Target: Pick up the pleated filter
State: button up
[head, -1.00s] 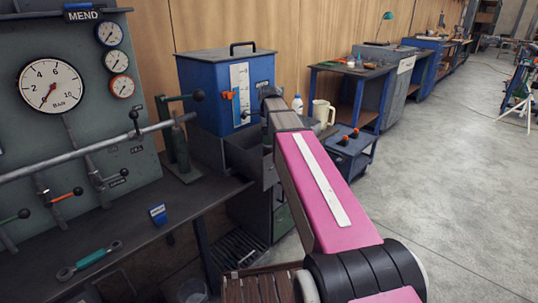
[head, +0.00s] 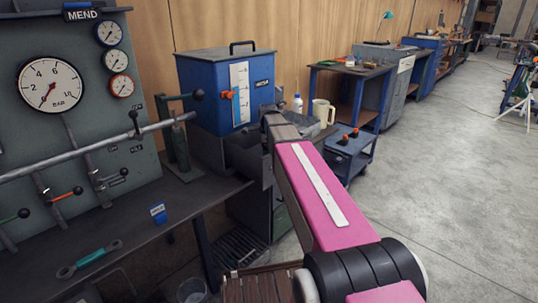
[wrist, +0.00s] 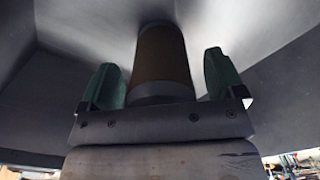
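The pleated filter (wrist: 162,62) shows in the wrist view as an upright brown cylinder with grey end caps, inside a grey-walled hollow (wrist: 265,85). My gripper (wrist: 163,66) is open, with one green finger on each side of the filter. A narrow gap shows between each finger and the filter, so I see no grip on it. In the head view the filter and my fingers are hidden behind my pink arm and the grey trough (head: 236,160) under the blue tank.
The blue tank (head: 207,95) with an orange lever (head: 229,95) stands right above the trough. A gauge panel (head: 85,130) and a dark bench (head: 135,230) with a teal wrench (head: 90,259) are at the left. A blue cart (head: 352,155) stands to the right.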

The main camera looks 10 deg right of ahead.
jog(key=c, duration=0.9)
jog(key=shift+c, duration=0.2)
